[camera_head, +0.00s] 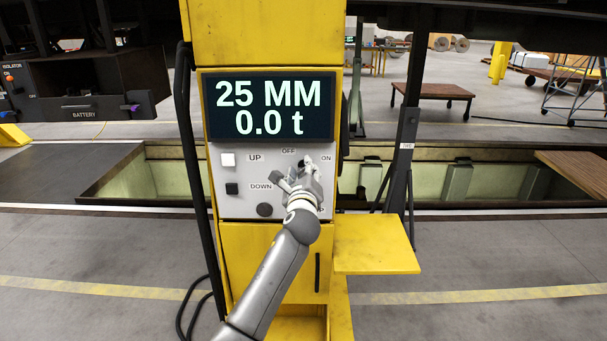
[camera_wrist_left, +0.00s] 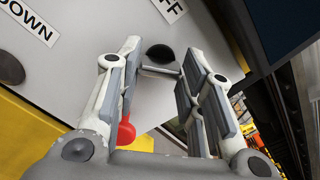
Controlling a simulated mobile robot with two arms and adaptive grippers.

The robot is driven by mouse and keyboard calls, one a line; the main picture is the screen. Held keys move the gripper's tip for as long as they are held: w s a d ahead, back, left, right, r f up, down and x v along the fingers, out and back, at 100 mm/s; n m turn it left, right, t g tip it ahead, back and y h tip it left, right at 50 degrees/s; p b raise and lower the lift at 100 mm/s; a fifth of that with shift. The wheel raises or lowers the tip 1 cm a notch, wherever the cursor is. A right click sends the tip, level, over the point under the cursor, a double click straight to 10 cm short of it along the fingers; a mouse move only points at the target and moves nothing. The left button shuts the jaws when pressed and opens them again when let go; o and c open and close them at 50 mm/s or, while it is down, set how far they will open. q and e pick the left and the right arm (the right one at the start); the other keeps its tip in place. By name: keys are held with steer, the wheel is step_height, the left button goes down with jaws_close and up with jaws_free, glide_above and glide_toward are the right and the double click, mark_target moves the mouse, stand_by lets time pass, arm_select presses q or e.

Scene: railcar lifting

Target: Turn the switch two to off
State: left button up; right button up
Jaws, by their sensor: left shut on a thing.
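The switch (camera_head: 301,161) is a dark round knob on the grey control panel, between the labels OFF and ON. My left gripper (camera_head: 305,168) is in front of it and covers most of it in the head view. In the left wrist view, the dark knob (camera_wrist_left: 160,53) shows by the fingertips of my left gripper (camera_wrist_left: 162,68). The fingers are apart, with a thin grey bar between their tips. My left gripper is shut on the switch; the exact contact and the knob's setting are hard to see. My right gripper is not in view.
The yellow column has a display (camera_head: 270,108) reading 25 MM and 0.0 t. A white UP button (camera_head: 228,160), a black DOWN button (camera_head: 232,188) and a round dark knob (camera_head: 264,210) share the panel. A red part (camera_wrist_left: 126,131) shows behind a finger. A yellow shelf (camera_head: 375,245) juts out right.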

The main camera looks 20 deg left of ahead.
arm_select(q)
steer(key=n+b, duration=0.1)
steer(key=n, duration=0.4)
steer(key=shift+f, duration=0.15)
steer(key=n+b, duration=0.2)
steer(key=n, duration=0.3)
stand_by(0.6)
steer(key=o, duration=1)
steer(key=v, duration=1.2)
